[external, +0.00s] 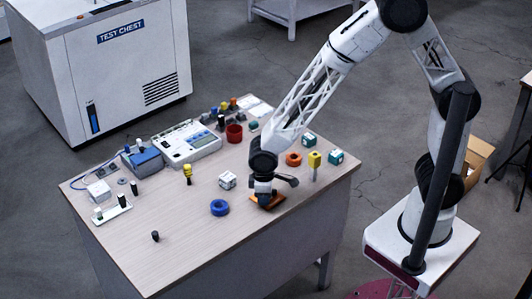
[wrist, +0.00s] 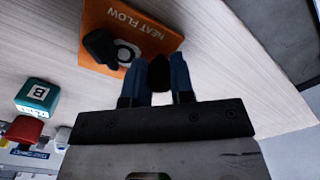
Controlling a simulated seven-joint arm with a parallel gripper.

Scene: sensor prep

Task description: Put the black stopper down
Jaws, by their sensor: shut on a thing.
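My gripper (wrist: 163,68) is shut on the black stopper (wrist: 158,73), which shows between its two blue fingers in the wrist view. Next to the fingertips is an orange plate (wrist: 160,32) marked HEAT FLOW, with a black ring-like mark and a dark block (wrist: 101,46) on it. In the external view, my gripper (external: 264,198) points down over the orange plate (external: 279,199) near the table's right part. The held stopper cannot be made out there. Whether it touches the plate I cannot tell.
A blue ring (external: 219,207) and a white cube (external: 227,180) lie left of my gripper.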

